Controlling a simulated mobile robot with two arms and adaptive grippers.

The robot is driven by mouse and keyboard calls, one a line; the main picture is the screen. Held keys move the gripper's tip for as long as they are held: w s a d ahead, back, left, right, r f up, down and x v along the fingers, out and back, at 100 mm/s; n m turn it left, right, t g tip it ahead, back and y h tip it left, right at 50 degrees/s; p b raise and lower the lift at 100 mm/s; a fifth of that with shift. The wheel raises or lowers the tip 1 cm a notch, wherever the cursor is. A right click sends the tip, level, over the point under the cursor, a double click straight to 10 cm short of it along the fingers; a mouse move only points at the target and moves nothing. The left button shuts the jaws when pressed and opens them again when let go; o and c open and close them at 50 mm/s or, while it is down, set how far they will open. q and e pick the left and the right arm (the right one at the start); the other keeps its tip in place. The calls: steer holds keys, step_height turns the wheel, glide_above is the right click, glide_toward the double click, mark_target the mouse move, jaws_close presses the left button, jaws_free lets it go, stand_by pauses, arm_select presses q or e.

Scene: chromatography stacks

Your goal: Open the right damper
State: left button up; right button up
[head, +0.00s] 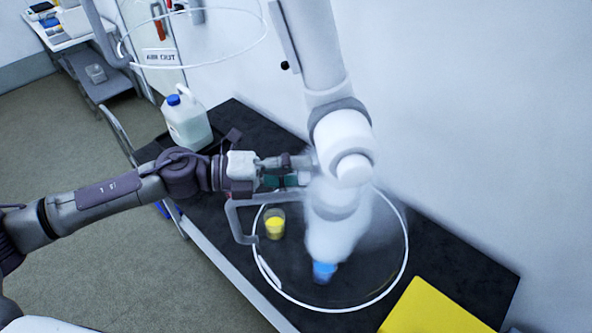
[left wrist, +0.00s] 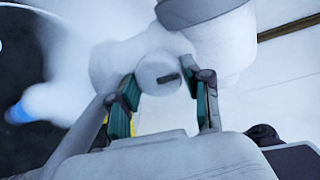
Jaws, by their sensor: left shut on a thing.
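A white jointed extraction arm (head: 322,70) comes down from the top, with a clear round hood (head: 404,262) over the dark bench. The right damper's round white knob (left wrist: 160,74), with a dark slot mark, sticks out from its pale tube. My left gripper (head: 298,174) reaches in from the left and is shut on this knob. In the left wrist view its green-padded fingers (left wrist: 165,84) stand on either side of the knob. In the head view the gripper mostly hides the knob. My right gripper is not in view.
Under the hood stand a yellow-filled beaker (head: 275,226) and a blue item (head: 324,271). A white jug with a blue cap (head: 187,122) stands at the bench's left end. A yellow sheet (head: 437,310) lies front right. Another clear hood (head: 262,22) hangs upper left.

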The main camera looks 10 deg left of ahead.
arm_select(q)
steer(key=o, duration=1.1)
steer(key=shift+o, duration=0.2)
steer(key=v, duration=1.2)
